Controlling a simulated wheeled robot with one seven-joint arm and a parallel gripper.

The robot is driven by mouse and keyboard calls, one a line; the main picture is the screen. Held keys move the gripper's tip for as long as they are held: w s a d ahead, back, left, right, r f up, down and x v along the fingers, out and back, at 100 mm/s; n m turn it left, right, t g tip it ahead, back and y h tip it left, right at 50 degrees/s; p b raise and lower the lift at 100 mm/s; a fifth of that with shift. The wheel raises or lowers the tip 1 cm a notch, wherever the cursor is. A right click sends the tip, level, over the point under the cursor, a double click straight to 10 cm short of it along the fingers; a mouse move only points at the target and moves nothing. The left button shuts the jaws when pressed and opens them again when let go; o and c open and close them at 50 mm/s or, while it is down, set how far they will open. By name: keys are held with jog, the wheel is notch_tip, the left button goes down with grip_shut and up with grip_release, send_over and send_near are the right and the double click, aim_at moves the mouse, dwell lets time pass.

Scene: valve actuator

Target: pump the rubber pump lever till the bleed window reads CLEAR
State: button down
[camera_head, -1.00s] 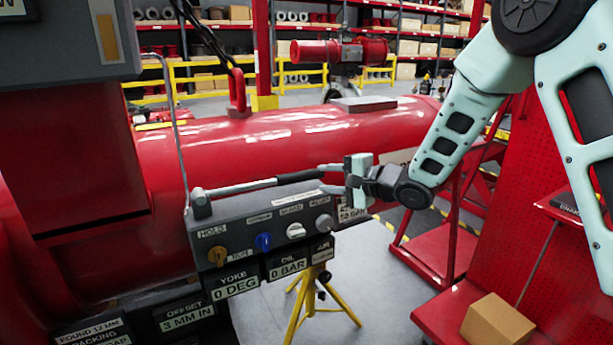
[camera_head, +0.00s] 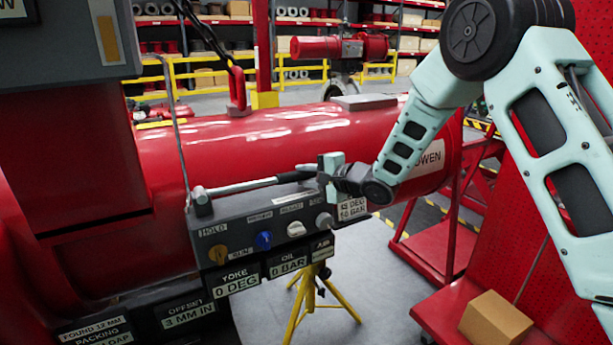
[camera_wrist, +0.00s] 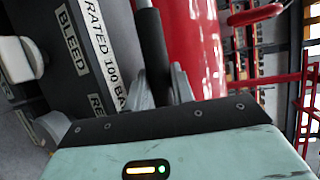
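The pump lever (camera_head: 250,184), a light rod with a black rubber grip, runs from a pivot at the left end of the dark control box (camera_head: 205,232) to my gripper (camera_head: 322,172). The wrist view shows the black grip (camera_wrist: 152,45) between my two grey fingertips (camera_wrist: 160,88), which sit close on both sides; my gripper is shut on it. The box carries a yellow knob (camera_head: 217,254) by HOLD, a blue knob (camera_head: 264,240), a white knob (camera_head: 296,229) and a grey knob (camera_head: 324,220). A BLEED label (camera_wrist: 72,40) shows in the wrist view. I cannot read a bleed window.
Plates below read YOKE 0 DEG (camera_head: 236,283) and OIL 0 BAR (camera_head: 288,267). A large red cylinder (camera_head: 260,140) lies close behind the box. A yellow tripod (camera_head: 307,295) stands under it. A cardboard box (camera_head: 495,318) sits on a red cart at right.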

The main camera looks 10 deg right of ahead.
jog(key=shift+r+p, duration=0.45)
jog(key=shift+r, duration=0.05)
notch_tip(320, 180, up, 11)
jog(key=a+n+h+p, duration=0.2)
jog(key=n+p, duration=0.1)
jog(key=p, duration=0.3)
jog(key=shift+s+a+n+h+p, duration=0.25)
jog(key=shift+s+n+h+p, duration=0.05)
jog(key=shift+s+n+p, duration=0.1)
jog(key=c, duration=1.5)
grip_release()
jog(key=shift+f, duration=0.1)
jog(key=shift+o, duration=0.2)
jog(key=v, duration=1.7)
jog(key=shift+r+b, duration=0.3)
jog(key=shift+b, duration=0.1)
jog(key=shift+d, duration=0.15)
